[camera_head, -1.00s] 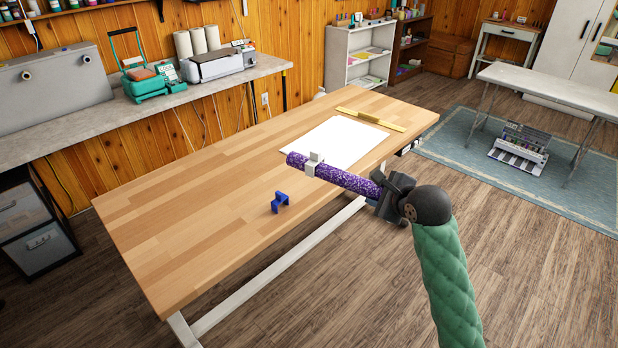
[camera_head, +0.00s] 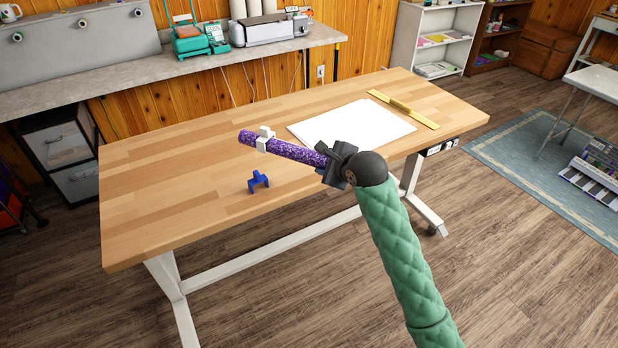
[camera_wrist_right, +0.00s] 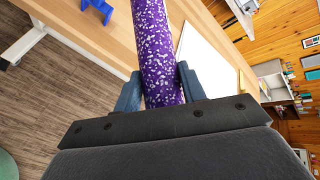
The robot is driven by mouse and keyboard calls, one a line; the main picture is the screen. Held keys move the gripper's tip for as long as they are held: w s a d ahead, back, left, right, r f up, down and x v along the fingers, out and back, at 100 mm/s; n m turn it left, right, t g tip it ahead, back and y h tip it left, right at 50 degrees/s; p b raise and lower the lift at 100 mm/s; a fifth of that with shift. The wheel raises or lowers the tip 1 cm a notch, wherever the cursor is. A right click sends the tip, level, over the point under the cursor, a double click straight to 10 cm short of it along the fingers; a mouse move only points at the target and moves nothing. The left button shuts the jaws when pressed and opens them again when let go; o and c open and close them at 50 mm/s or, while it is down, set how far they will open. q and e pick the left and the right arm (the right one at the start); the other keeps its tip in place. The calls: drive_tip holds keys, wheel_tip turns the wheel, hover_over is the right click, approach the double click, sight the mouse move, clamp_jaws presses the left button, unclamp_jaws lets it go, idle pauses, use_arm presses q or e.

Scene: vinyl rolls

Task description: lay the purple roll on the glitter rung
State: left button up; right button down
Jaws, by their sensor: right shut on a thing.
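The purple glitter roll (camera_head: 300,153) is held out above the wooden table, its far end pointing left in the head view. A white clip (camera_head: 265,139) sits around it near that end. My right gripper (camera_head: 329,162) is shut on the roll's near end. In the right wrist view, the speckled purple roll (camera_wrist_right: 162,55) lies between the two blue-grey fingers of the gripper (camera_wrist_right: 160,90) and runs out away from the palm. My left gripper is not in view. I cannot make out a glitter rung in these frames.
The wooden table (camera_head: 170,190) holds a blue clip (camera_head: 258,181), white sheets (camera_head: 365,130) and a yellow ruler (camera_head: 403,109). A grey counter (camera_head: 120,80) with machines runs along the back wall. A white shelf (camera_head: 405,45) stands behind. Floor (camera_head: 510,260) at the right front is open.

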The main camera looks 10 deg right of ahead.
drive_tip(key=shift+w+a+f+b, duration=0.2)
drive_tip(key=shift+w+a+f, duration=0.2)
drive_tip(key=shift+a+f, duration=0.2)
drive_tip(key=shift+w+a+f+b, duration=0.15)
drive_tip(key=shift+w+a+f, duration=0.25)
drive_tip(key=shift+a+f, duration=0.15)
drive_tip(key=shift+w+d+f, duration=0.15)
drive_tip(key=shift+d+f, duration=0.05)
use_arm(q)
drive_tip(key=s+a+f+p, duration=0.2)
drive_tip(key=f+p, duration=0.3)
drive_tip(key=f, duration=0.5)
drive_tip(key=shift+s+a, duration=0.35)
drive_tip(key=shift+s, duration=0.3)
use_arm(e)
drive_tip(key=w+d+f, duration=0.5)
drive_tip(key=d+f, duration=0.4)
drive_tip(key=f, duration=0.1)
drive_tip(key=shift+d+f, duration=0.35)
drive_tip(key=shift+d, duration=0.05)
drive_tip(key=shift+w, duration=0.1)
drive_tip(key=c, duration=0.8)
unclamp_jaws()
drive_tip(key=shift+f, duration=0.1)
drive_tip(key=shift+c, duration=0.2)
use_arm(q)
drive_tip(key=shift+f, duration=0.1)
